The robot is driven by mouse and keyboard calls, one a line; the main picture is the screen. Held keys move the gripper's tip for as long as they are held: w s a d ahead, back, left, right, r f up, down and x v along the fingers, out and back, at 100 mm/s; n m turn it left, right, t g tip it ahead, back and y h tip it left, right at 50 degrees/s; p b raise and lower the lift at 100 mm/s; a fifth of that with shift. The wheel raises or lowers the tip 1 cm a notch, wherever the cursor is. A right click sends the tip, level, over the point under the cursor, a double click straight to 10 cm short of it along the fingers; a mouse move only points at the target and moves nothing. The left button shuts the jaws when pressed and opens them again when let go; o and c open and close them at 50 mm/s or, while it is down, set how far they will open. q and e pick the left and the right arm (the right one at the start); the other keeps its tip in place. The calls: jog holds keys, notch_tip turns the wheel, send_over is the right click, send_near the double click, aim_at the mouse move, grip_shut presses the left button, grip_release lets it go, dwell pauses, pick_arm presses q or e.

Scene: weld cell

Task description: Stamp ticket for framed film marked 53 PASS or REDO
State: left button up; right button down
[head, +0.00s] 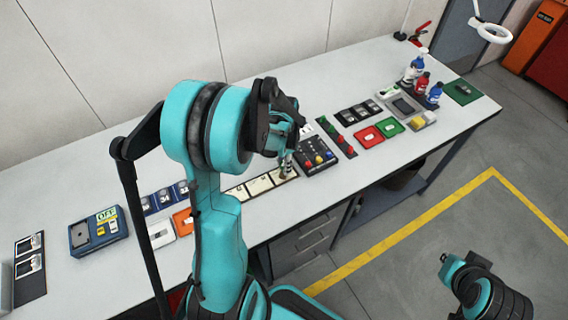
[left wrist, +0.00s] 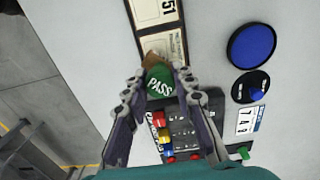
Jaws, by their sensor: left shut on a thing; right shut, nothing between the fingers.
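My left gripper (left wrist: 160,95) is shut on a stamp (left wrist: 159,82) with a green top reading PASS. In the head view the left gripper (head: 287,150) is over the bench, at the right end of a row of cream tickets (head: 256,187). In the left wrist view a ticket (left wrist: 155,12) reads 51, and another ticket (left wrist: 165,45) is partly covered by the stamp. I cannot tell whether the stamp touches it. No number 53 is legible. My right gripper (head: 447,262) is shut and empty, away from the bench at lower right.
A keypad box (head: 316,156) with coloured buttons stands right of the tickets. Beyond it are a red tray (head: 368,136), a green tray (head: 390,127) and bottles (head: 421,85). A blue box reading OFF (head: 98,232) is at left. The floor by the right arm is clear.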

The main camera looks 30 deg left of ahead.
pick_arm(q)
jog(key=shift+f+b, duration=0.55)
dwell(1.4)
jog(key=shift+r, duration=0.15)
jog(key=shift+r+p, duration=2.55)
jog(key=shift+r, duration=0.9)
jog(key=shift+f, duration=0.1)
